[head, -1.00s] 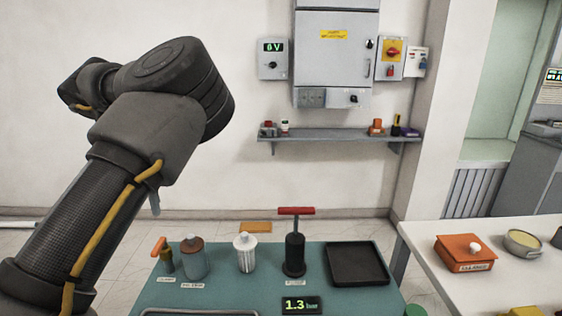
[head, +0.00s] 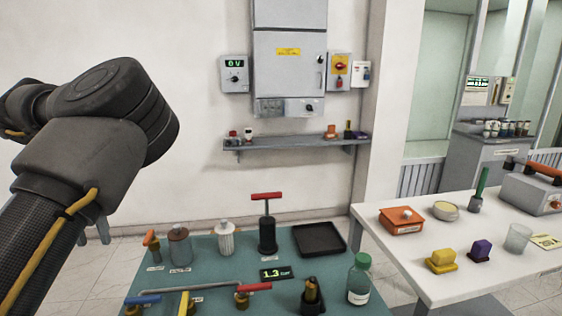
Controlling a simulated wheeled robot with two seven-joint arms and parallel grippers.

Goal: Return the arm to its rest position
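My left arm (head: 75,165) fills the left side of the head view, raised and bent at the elbow. The tips of my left gripper (head: 94,236) show below the arm as two grey prongs with a gap between them. The rest of that gripper is hidden behind the arm. I see nothing held between the tips, and they appear clear of the teal table (head: 200,275). My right gripper is not in view.
A white table (head: 400,260) stands right with an orange box (head: 401,220). A wall shelf (head: 295,143) hangs below a grey cabinet (head: 290,60).

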